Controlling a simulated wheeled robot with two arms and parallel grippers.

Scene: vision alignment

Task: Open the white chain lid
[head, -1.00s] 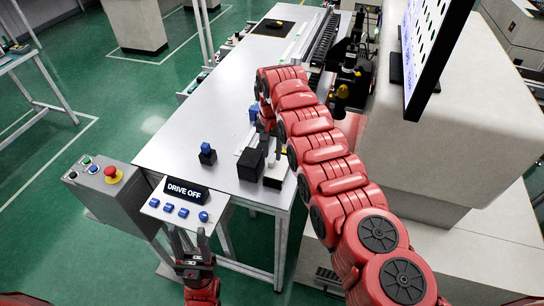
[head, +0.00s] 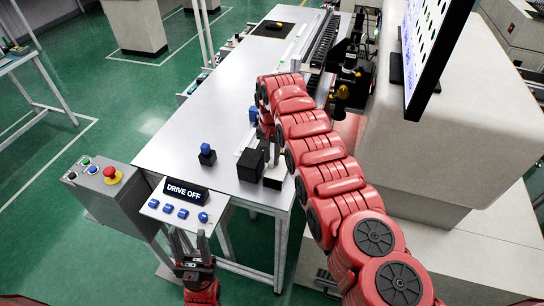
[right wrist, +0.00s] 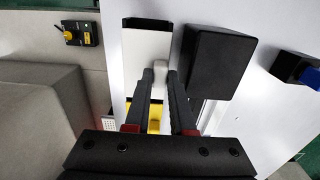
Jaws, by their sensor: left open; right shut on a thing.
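A white lid-like panel (right wrist: 136,55) with a black end lies in the right wrist view beside a black box (right wrist: 215,62). My right gripper (right wrist: 160,74) is shut on a small white knob-like part (right wrist: 160,66) at the panel. My left gripper (head: 190,236) is open and empty, in front of the "DRIVE OFF" button panel (head: 154,205). A yellow part (right wrist: 154,120) shows between the right fingers.
A blue-topped block (head: 207,154) stands on the white table (head: 190,130), left of the black box (head: 250,166). A grey control box (head: 120,195) with a red button is at the left. A large beige machine (head: 450,130) and a screen are at the right. The table's middle is clear.

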